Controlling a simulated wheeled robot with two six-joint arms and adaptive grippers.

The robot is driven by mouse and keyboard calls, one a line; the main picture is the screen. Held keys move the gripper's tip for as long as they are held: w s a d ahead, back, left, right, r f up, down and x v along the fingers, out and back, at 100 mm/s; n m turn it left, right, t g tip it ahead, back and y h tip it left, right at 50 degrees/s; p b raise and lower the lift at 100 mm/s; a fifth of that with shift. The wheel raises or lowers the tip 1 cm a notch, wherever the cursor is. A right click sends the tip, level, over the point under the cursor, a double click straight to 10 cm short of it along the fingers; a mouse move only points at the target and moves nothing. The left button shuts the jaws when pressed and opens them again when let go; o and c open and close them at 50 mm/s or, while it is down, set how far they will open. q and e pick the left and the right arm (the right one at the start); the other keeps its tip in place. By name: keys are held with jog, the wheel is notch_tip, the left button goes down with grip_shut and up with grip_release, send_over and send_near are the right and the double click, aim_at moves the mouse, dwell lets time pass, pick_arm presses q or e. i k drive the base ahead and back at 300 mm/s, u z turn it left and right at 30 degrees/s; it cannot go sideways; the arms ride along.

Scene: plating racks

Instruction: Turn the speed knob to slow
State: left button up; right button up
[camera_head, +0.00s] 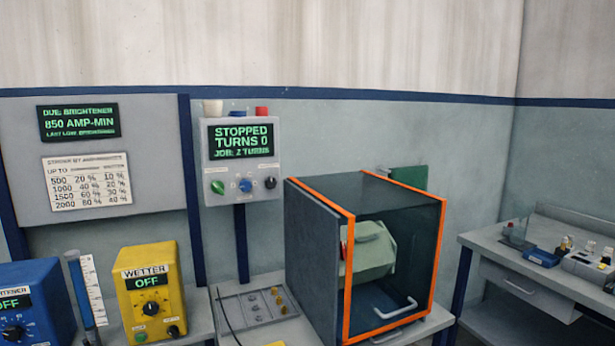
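A grey control box (204,160) stands on a dark blue post behind the bench. Its display (241,141) reads "STOPPED", "TURNS 0" and "JOB: 2 TURNS". Below the display are a green knob or button (218,187), a blue knob (246,185) with small marks around it, and a black knob (270,183). Their labels are too small to read, so I cannot tell which one is the speed knob or its setting. Neither of my grippers is in view.
An orange-edged clear enclosure (348,270) holding a pale green barrel (372,250) stands right of the box. A yellow "WETTER" unit (152,290) and a blue unit (32,300) stand left. A grey tray (240,312) with small parts lies below the box.

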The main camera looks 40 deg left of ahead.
aim_at(270, 182)
jog(key=i, duration=1.85)
jog(key=u, duration=1.3)
